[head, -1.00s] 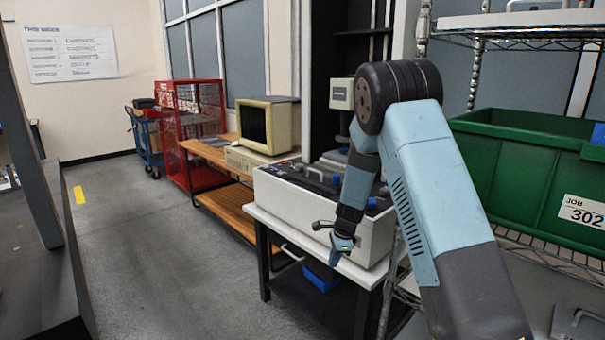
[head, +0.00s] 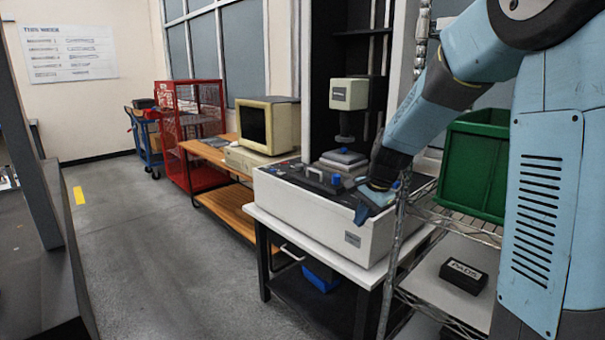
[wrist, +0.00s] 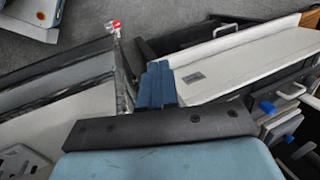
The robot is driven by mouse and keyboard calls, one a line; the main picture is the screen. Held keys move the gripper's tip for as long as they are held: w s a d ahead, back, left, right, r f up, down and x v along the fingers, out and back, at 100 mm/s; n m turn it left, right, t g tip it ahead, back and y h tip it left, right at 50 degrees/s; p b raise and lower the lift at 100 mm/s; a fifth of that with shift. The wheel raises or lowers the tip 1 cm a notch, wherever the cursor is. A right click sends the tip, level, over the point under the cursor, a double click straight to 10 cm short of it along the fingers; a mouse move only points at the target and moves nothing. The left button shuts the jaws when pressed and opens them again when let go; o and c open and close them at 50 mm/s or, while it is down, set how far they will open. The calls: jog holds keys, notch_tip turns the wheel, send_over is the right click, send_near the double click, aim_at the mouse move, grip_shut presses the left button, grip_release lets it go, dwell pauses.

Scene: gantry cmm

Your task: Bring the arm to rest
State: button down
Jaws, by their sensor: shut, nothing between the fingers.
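My gripper (head: 372,203) hangs at the end of my blue and black arm, in front of the right end of the white measuring machine base (head: 310,215) in the head view. In the wrist view its blue fingers (wrist: 157,86) are together with nothing between them. The machine's white edge (wrist: 235,48) lies just right of the fingers there. Whether the gripper touches the machine cannot be told.
A wire shelf rack at the right holds a green bin (head: 478,165) and a black box (head: 463,277). A beige monitor (head: 267,125) stands left of the machine. A red cage (head: 195,120) and blue cart (head: 147,140) stand farther back. The left floor is clear.

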jog(key=s+d+r+n+t+h, duration=0.1)
jog(key=s+d+r+n, duration=0.1)
jog(key=s, duration=0.7)
jog(key=s+d+r+n+t, duration=0.1)
jog(key=s+d+r+n, duration=0.2)
jog(key=s+r, duration=0.3)
jog(key=s+d+r+n+t+h, duration=0.1)
jog(key=s+d+r+n, duration=0.2)
jog(key=s, duration=0.9)
jog(key=shift+s+r+n+h, duration=0.3)
jog(key=shift+s+r+n, duration=0.1)
jog(key=shift+r+n, duration=0.45)
jog(key=shift+f, duration=0.1)
